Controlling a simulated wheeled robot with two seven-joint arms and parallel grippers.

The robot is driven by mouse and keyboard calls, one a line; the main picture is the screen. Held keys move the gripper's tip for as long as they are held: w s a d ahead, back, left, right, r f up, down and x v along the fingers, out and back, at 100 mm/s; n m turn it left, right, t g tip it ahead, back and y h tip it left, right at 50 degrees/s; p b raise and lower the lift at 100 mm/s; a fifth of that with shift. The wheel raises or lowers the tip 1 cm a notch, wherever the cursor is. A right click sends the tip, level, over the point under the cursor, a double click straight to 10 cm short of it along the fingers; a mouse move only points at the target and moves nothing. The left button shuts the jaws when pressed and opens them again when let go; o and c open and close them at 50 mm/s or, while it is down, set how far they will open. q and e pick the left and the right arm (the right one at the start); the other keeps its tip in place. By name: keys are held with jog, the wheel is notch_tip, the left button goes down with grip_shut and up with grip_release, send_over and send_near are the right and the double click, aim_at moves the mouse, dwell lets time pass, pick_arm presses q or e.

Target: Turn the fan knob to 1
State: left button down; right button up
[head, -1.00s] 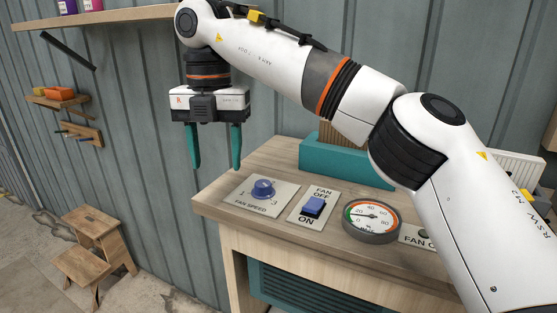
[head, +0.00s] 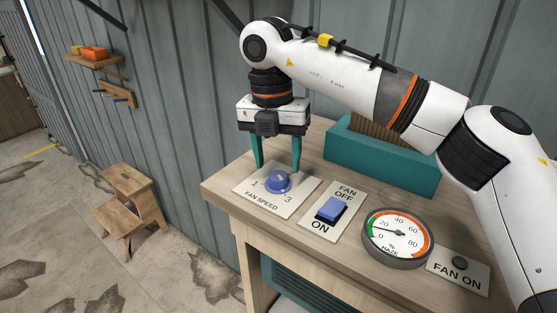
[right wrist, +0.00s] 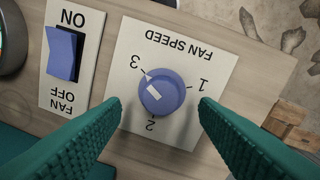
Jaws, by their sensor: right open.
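The fan knob (head: 278,184) is a round blue dial on the white FAN SPEED plate (head: 258,199), marked 1, 2 and 3. In the right wrist view the knob (right wrist: 172,92) has a pale pointer at its rim turned toward the 3, and a white patch on its top. My right gripper (head: 277,168) is open and points down just above the knob. In the right wrist view its teal fingers (right wrist: 160,108) lie on either side of the knob with gaps and nothing between them. Contact is not visible. My left gripper is not in view.
Beside the knob are a blue FAN OFF/ON rocker switch (head: 332,209), a round haze gauge (head: 398,238) and a FAN ON plate (head: 458,271) with a dark lamp. A teal box (head: 380,163) stands behind on the wooden bench (head: 225,188). A step stool (head: 130,205) stands left.

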aim_at(278, 180)
jog(key=shift+s+d+f+p, duration=0.1)
jog(key=shift+f+p, duration=0.25)
jog(key=shift+f, duration=0.6)
jog(key=shift+s+f, duration=0.1)
jog(key=shift+f, duration=0.3)
jog(key=shift+c, duration=0.3)
jog(key=c, duration=0.9)
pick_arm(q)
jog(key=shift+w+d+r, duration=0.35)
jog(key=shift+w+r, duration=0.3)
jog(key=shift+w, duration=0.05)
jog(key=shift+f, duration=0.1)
